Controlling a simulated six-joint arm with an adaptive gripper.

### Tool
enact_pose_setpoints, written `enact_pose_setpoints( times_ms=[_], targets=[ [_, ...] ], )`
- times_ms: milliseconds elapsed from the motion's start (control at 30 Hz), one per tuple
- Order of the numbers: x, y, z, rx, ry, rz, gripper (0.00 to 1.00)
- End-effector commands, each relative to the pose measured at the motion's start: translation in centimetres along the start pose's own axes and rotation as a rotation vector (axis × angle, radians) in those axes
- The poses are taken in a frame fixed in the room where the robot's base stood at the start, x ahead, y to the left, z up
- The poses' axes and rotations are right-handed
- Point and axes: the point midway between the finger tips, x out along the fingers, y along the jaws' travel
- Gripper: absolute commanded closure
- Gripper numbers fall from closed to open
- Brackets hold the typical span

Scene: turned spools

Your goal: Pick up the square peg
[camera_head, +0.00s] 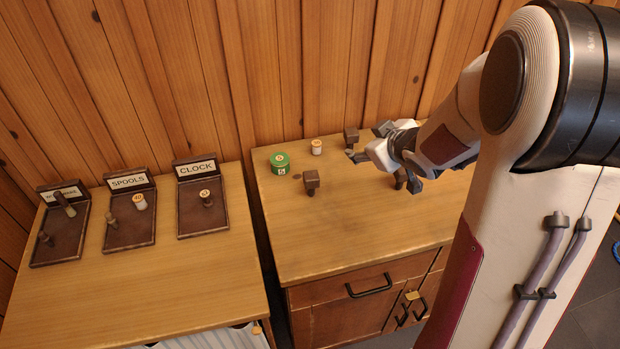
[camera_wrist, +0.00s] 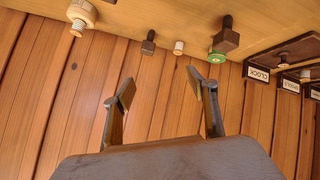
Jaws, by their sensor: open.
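Two brown square-headed pegs stand on the right cabinet top. The nearer peg (camera_head: 311,182) is near the left part of that top and also shows in the wrist view (camera_wrist: 228,40). The farther peg (camera_head: 350,135) is near the wood wall and shows smaller in the wrist view (camera_wrist: 149,46). I cannot tell which one the task means. My gripper (camera_head: 366,143) is above the cabinet top, right of the nearer peg and close to the farther one in the head view. Its fingers (camera_wrist: 160,82) are spread in the wrist view, with nothing between them.
A green spool (camera_head: 280,161) and a small white spool (camera_head: 316,147) stand near the pegs. A pale spool (camera_wrist: 82,14) shows in the wrist view. On the left cabinet, brown trays labelled SPOOLS (camera_head: 130,241) and CLOCK (camera_head: 203,227) hold turned pieces. The right cabinet's front area is clear.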

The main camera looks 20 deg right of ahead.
Motion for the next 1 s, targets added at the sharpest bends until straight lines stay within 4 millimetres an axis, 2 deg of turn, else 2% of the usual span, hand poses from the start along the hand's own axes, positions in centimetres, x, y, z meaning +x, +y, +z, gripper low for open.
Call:
enact_pose_setpoints(
  times_ms=[200, 500, 733, 1000],
  targets=[
    [3.0, -1.6, 1.6, -0.015, 0.066, -0.099, 0.42],
    [5.8, -4.8, 3.9, -0.001, 0.174, -0.254, 0.42],
    [6.7, -7.8, 5.8, 0.038, 0.265, -0.384, 0.42],
    [6.5, -10.5, 7.4, 0.095, 0.358, -0.506, 0.42]
  ],
)
